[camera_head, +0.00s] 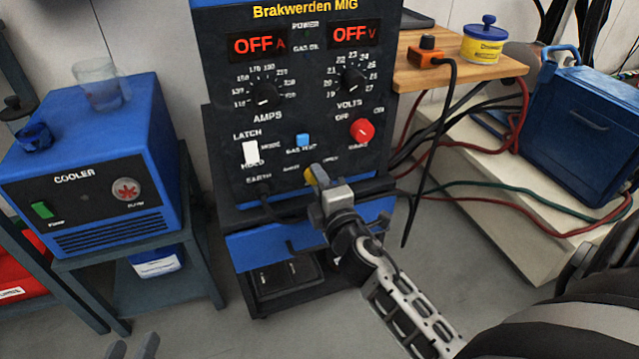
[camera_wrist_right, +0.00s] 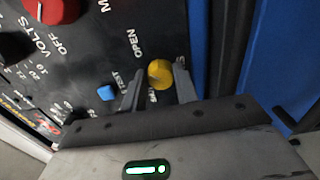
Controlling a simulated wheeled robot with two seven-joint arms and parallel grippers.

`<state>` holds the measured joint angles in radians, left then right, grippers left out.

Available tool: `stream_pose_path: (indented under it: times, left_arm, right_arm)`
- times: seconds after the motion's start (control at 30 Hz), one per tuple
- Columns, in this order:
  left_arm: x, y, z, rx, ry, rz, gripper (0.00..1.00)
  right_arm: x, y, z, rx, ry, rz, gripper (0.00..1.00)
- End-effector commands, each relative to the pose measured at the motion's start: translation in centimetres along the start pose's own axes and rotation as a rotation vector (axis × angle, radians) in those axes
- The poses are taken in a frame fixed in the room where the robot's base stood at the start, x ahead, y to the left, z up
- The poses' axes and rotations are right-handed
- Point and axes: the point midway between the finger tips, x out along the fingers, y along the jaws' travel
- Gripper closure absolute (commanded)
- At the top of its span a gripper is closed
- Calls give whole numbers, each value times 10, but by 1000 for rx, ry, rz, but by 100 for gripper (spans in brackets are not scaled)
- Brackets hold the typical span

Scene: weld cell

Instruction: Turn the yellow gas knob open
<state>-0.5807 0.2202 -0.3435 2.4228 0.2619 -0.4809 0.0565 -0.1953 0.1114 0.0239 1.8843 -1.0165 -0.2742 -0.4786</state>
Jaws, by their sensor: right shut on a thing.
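The yellow gas knob (camera_head: 310,175) sits low on the black front panel of the welder (camera_head: 228,110), partly hidden by my right gripper (camera_head: 322,180) in the head view. In the right wrist view the yellow knob (camera_wrist_right: 160,74) lies between the two fingers of my right gripper (camera_wrist_right: 160,88), which is shut on it. The word OPEN is printed on the panel beside the knob. My left gripper (camera_head: 133,346) shows only at the bottom edge of the head view, with its fingertips apart and nothing between them.
A blue button (camera_head: 302,140), a red knob (camera_head: 362,130) and a white switch (camera_head: 250,152) are close by on the panel. Both displays read OFF. A blue cooler (camera_head: 85,150) stands left; cables hang at the right. Bare floor lies in front.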

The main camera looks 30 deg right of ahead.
Motion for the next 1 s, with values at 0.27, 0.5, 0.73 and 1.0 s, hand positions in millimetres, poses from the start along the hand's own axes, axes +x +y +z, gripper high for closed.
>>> stream_pose_path:
  times: [0.27,0.5,0.73,1.0]
  left_arm:
    - [0,0,0,-6,3,1,64]
    - [0,0,0,-6,2,1,64]
    - [-1,0,0,-6,1,1,64]
    - [-1,1,0,-11,2,0,64]
  right_arm:
    - [0,1,0,41,-1,2,93]
    - [1,1,0,43,-1,2,93]
    - [1,1,0,42,-1,2,49]
    - [0,1,0,27,0,1,49]
